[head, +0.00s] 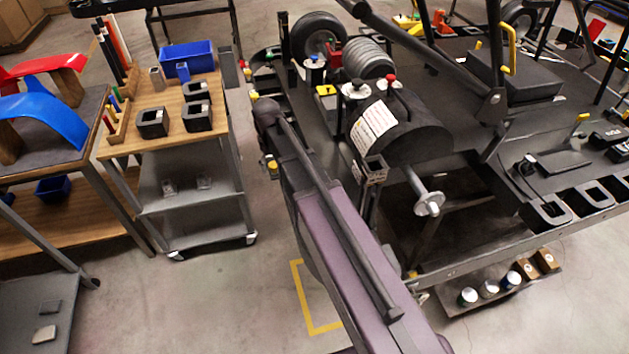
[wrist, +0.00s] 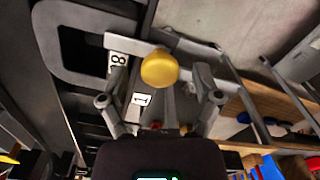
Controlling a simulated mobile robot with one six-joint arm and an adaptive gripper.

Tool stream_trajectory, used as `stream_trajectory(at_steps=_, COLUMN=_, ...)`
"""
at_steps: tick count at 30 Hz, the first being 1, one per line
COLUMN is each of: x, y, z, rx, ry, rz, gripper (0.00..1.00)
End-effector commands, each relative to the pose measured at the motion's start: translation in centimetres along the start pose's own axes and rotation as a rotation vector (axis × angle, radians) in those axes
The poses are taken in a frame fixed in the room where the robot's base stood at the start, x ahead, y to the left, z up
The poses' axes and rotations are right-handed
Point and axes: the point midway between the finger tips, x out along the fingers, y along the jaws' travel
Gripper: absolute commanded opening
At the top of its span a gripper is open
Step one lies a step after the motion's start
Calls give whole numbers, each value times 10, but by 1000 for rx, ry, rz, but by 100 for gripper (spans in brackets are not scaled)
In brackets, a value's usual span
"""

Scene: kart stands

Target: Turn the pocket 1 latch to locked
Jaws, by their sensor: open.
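In the wrist view, a round yellow knob (wrist: 160,68) sits ahead of my gripper (wrist: 161,98), about midway between its two fingers. The fingers are spread apart with nothing gripped; I cannot tell how far beyond the fingertips the knob lies. A grey bar runs behind the knob. A white label reading 1 (wrist: 141,99) shows just below it, and a label that looks like an 8 (wrist: 118,59) is to its left. I cannot tell the latch's locked side. In the head view, my arm reaches to the kart's left edge, and my gripper is hard to make out.
The kart (head: 462,262) fills the right, with a wheel (head: 318,36) and a black drum (head: 425,130) on it. A wooden-topped cart (head: 165,95) with a blue bin (head: 187,58) stands left. Bare floor lies between them.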

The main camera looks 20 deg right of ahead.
Motion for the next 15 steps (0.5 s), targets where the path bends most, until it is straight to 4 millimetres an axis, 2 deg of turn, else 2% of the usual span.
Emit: stream_trajectory(at_steps=15, x=0, y=0, z=0, rx=-344, ry=0, rz=0, gripper=82)
